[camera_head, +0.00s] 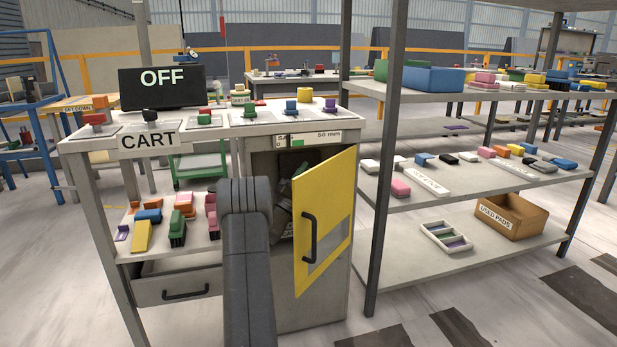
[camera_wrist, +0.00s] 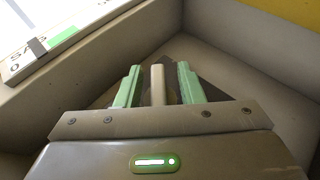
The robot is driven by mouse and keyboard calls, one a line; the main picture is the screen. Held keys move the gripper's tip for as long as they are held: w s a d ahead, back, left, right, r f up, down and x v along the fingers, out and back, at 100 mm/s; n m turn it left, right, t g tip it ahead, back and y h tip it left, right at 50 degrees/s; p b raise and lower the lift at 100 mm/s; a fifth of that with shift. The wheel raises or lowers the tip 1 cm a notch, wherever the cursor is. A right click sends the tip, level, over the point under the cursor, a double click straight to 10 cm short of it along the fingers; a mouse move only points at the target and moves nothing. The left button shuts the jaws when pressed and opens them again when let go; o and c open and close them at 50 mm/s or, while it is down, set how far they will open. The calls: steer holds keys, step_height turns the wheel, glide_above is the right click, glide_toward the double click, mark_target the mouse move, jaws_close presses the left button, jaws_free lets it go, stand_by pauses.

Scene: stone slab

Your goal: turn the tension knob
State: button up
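My gripper (camera_wrist: 159,84) is inside the open cabinet (camera_head: 262,165). Its two green fingers are apart in the wrist view. A narrow beige bar (camera_wrist: 158,84) shows between them, with a gap on each side. It may be the tension knob, but I cannot tell for sure. A dark surface lies behind the bar. In the head view my arm reaches into the cabinet and hides much of the inside, so no knob can be made out there.
The yellow cabinet door (camera_head: 332,195) stands open to the right of my arm. Cabinet walls (camera_wrist: 235,75) are close around my gripper. A small label with a green patch (camera_wrist: 62,38) is at upper left. A shelf rack (camera_head: 420,201) stands to the right.

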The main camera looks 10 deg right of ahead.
steer(key=shift+w+d+r, duration=0.15)
steer(key=shift+d+r, duration=0.15)
steer(key=shift+r, duration=0.05)
jaws_close()
steer(key=shift+t, duration=0.3)
